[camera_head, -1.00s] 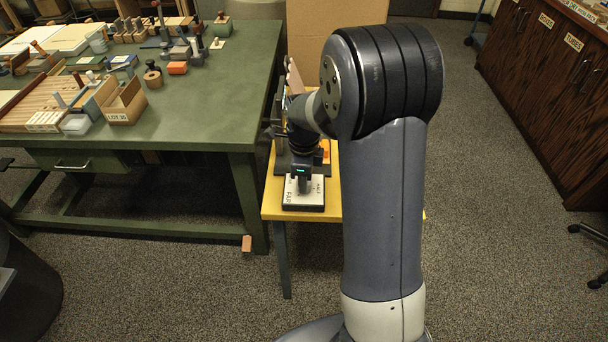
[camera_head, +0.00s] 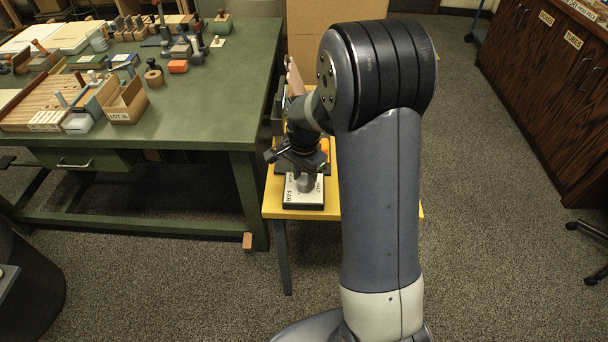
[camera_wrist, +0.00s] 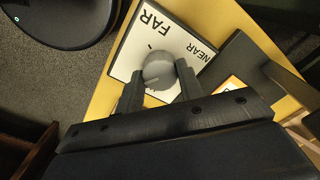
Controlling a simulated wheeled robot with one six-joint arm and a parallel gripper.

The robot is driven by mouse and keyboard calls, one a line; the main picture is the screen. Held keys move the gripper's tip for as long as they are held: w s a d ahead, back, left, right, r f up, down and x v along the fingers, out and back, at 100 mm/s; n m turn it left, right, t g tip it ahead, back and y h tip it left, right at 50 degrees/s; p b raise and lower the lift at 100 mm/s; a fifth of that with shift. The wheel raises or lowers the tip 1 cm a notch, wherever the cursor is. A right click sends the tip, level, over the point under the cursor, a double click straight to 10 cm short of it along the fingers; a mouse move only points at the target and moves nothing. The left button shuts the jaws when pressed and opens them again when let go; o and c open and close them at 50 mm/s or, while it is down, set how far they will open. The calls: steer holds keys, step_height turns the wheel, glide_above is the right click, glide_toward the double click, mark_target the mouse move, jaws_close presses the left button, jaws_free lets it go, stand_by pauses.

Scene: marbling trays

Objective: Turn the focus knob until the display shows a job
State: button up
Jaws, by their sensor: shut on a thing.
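The focus knob (camera_wrist: 158,69) is a round grey knob on a white dial panel (camera_wrist: 128,50) with a dark edge. In the wrist view the words FAR and NEAR read on the panel. My gripper (camera_wrist: 158,84) is shut on the knob, one finger at each side. In the head view the panel (camera_head: 290,200) lies on a small yellow table (camera_head: 275,210), with my gripper (camera_head: 305,180) above it. Part of a dark device with an orange patch (camera_wrist: 232,84) shows beside the panel; I cannot read any display on it.
A green workbench (camera_head: 190,120) with trays, boxes and tools stands at the left. Dark wooden cabinets (camera_head: 545,90) stand at the right. A cardboard-coloured board (camera_head: 310,40) is behind the yellow table.

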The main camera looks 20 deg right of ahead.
steer(key=n, duration=1.1)
steer(key=shift+p, duration=0.35)
steer(key=n, duration=0.4)
steer(key=shift+n, duration=0.3)
steer(key=n, duration=0.3)
steer(key=shift+n, duration=0.4)
steer(key=n, duration=0.3)
steer(key=shift+n, duration=0.3)
steer(key=n, duration=0.4)
steer(key=shift+n, duration=2)
